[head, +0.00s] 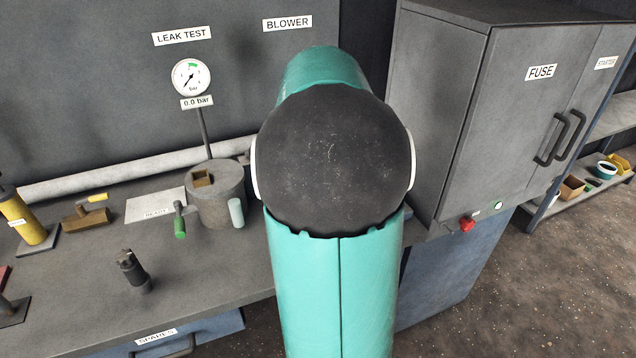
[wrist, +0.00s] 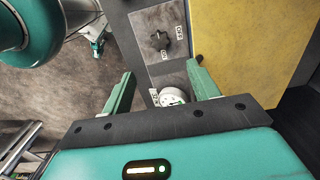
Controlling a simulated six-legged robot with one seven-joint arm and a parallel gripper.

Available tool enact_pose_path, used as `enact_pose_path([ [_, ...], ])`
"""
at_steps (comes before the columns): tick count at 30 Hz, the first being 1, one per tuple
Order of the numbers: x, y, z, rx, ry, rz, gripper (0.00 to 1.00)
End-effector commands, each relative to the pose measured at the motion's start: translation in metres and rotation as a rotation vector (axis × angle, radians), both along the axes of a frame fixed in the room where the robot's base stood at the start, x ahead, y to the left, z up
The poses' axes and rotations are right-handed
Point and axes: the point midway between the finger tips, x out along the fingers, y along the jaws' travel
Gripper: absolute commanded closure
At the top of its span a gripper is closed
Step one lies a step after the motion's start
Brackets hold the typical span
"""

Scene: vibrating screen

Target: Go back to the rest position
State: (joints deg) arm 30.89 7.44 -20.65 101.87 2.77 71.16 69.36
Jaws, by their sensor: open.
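My gripper (wrist: 157,90) shows in the wrist view with its two green fingers spread wide and nothing held between them. Beyond the fingertips is a grey panel (wrist: 150,30) with a dark star-shaped knob (wrist: 160,40) and a round white dial-like part (wrist: 172,97). I cannot tell whether the gripper touches the panel. In the head view my own teal and black arm fills the middle, and it hides my gripper and part of the bench.
The grey bench (head: 80,290) holds a grey pot (head: 215,195), a yellow cylinder (head: 25,220) and a dark fitting (head: 133,270). A pressure gauge (head: 190,78) stands behind. A grey FUSE cabinet (head: 500,110) is at right. Brown floor (head: 520,290) is open at lower right.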

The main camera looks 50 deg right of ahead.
Motion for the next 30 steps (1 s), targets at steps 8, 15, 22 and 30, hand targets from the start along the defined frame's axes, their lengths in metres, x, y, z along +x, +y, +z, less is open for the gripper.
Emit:
enact_pose_path([
  [8,0.0,0.0,0.004,-0.001,0.0,0.0,0.4],
  [15,0.0,0.0,0.003,-0.001,0.0,0.0,0.4],
  [22,0.004,0.009,0.006,-0.003,-0.011,0.041,0.4],
  [30,0.027,0.118,0.029,-0.068,-0.129,0.579,0.4],
])
